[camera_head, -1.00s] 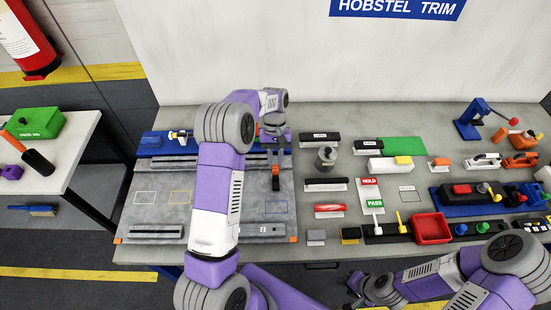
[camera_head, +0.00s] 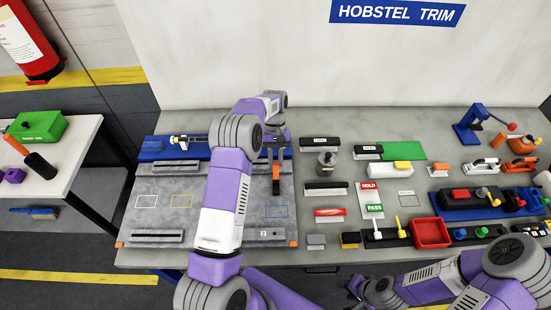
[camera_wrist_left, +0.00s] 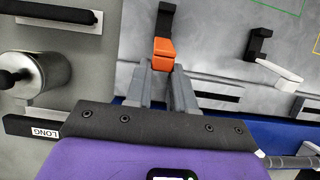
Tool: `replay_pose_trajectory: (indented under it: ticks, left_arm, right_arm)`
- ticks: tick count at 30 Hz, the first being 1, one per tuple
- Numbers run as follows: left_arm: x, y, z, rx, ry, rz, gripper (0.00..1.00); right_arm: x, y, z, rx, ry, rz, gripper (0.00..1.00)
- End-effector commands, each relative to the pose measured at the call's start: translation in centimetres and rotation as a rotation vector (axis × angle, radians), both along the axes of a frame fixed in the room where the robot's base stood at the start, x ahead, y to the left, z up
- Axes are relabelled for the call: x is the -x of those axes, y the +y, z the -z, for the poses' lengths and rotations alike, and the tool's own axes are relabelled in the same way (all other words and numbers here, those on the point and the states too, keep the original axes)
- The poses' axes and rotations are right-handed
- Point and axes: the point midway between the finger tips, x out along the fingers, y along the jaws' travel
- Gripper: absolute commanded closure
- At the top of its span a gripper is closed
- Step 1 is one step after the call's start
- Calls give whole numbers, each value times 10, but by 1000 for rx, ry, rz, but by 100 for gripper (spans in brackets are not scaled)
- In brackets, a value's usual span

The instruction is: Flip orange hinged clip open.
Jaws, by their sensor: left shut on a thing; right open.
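The orange hinged clip shows in the left wrist view, with its orange end (camera_wrist_left: 163,52) between my left fingertips and its black part (camera_wrist_left: 166,18) reaching up the picture. My left gripper (camera_wrist_left: 162,70) is shut on that orange end. In the head view, my left gripper (camera_head: 275,150) is over the right part of the grey board, and the arm hides part of the board. The clip is small there, so its exact angle cannot be told. My right gripper (camera_head: 368,290) is open and empty at the lower edge, in front of the table.
A second clip with a black base and white arm (camera_wrist_left: 275,62) shows in the left wrist view. A grey cylinder with a knob (camera_head: 326,162) and a black LONG block (camera_wrist_left: 32,127) are beside the gripper. A red tray (camera_head: 432,232) and several fixtures fill the right side.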

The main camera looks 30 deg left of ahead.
Motion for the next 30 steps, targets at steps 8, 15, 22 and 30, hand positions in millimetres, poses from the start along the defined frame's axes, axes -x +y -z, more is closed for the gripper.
replay_pose_trajectory:
  ticks: [8, 15, 22, 30]
  left_arm:
    - [0, 2, 4, -5, -3, -1, 100]
    - [0, 2, 4, -4, -3, -1, 55]
    - [0, 1, 2, -2, -2, -1, 51]
    - [-8, 5, -16, -3, -6, -1, 51]
  right_arm:
    - [0, 0, 0, 0, 0, 0, 57]
    - [0, 0, 0, 0, 0, 0, 57]
    - [0, 0, 0, 0, 0, 0, 57]
    - [0, 0, 1, 0, 0, 0, 57]
